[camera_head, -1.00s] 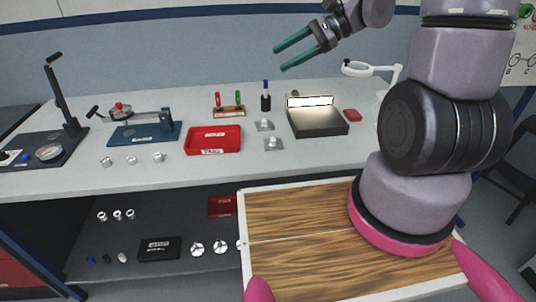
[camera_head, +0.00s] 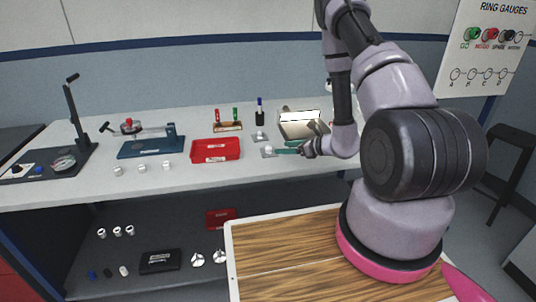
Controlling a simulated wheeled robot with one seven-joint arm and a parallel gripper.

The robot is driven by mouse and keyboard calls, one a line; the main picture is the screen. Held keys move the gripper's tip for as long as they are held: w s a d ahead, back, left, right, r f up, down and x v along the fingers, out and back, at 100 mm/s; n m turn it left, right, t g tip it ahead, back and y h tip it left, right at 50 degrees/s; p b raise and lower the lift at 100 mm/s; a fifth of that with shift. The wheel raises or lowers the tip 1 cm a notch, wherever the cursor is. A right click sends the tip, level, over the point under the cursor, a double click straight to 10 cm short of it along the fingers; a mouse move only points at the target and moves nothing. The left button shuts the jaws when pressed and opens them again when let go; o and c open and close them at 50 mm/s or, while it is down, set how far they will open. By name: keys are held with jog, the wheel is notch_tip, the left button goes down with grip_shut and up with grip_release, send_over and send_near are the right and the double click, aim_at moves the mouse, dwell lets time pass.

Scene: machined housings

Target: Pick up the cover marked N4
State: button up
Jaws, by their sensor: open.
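Two small grey square pieces with raised round tops stand on the bench right of the red tray. The farther grey piece (camera_head: 259,137) is clear of my gripper. The nearer grey piece (camera_head: 267,152) is beside the fingertips. No N4 mark is legible on either, so I cannot tell which is the cover marked N4. My gripper (camera_head: 277,148), with teal fingers, is open and low over the bench, reaching in from the right. Whether the fingers stand around the nearer piece or touch it, I cannot tell. They partly overlap its right side.
A red tray (camera_head: 215,150) stands left of the gripper. Several small metal cylinders (camera_head: 143,168) sit at the front left. A blue fixture (camera_head: 150,145) stands behind them.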

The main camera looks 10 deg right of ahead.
aim_at(270, 147)
jog(key=x, duration=0.8)
jog(key=shift+w+a+r, duration=0.15)
jog(key=shift+w, duration=0.1)
grip_shut()
